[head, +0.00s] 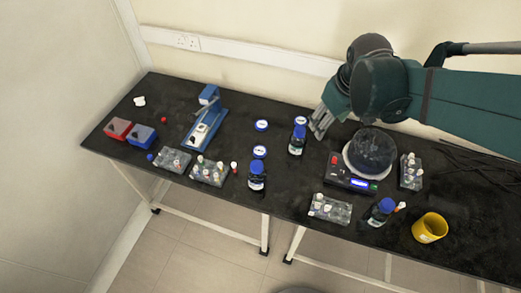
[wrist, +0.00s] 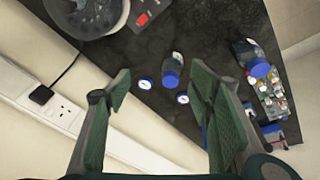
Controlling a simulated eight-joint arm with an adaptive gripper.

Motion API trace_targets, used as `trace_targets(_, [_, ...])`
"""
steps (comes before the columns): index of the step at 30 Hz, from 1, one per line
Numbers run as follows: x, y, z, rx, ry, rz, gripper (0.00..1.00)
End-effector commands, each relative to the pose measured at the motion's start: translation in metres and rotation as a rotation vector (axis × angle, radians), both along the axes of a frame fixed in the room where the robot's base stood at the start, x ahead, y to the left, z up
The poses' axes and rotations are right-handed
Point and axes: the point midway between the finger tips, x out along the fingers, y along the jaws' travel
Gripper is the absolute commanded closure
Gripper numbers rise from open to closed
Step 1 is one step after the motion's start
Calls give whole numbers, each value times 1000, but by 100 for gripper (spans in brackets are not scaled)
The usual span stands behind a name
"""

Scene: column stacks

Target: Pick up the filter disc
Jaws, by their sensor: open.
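Several small round discs with white faces and blue rims lie flat on the black bench; I take these as filter discs, but cannot tell which one the task means. One disc (head: 300,120) is just behind a blue-capped bottle, another disc (head: 261,125) lies to its left, and a third disc (head: 260,152) lies nearer the front. In the wrist view one disc (wrist: 144,84) and another disc (wrist: 182,98) show between the fingers. My gripper (head: 320,124), also in the wrist view (wrist: 162,80), is open and empty, above the bench to the right of the nearest disc.
A blue-capped bottle (head: 297,141) stands close beside the nearest disc. Another bottle (head: 257,178) stands in front. The wall trunking (head: 240,50) runs behind. Vial racks (head: 208,172) line the front.

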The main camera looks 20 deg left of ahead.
Motion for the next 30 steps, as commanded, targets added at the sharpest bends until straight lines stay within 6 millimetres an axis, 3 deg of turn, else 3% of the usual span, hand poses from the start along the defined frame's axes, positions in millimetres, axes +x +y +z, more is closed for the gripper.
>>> trace_targets(14, [22,86,-54,-71,81,248,47])
trace_targets(30, [23,184,-134,-147,169,528,47])
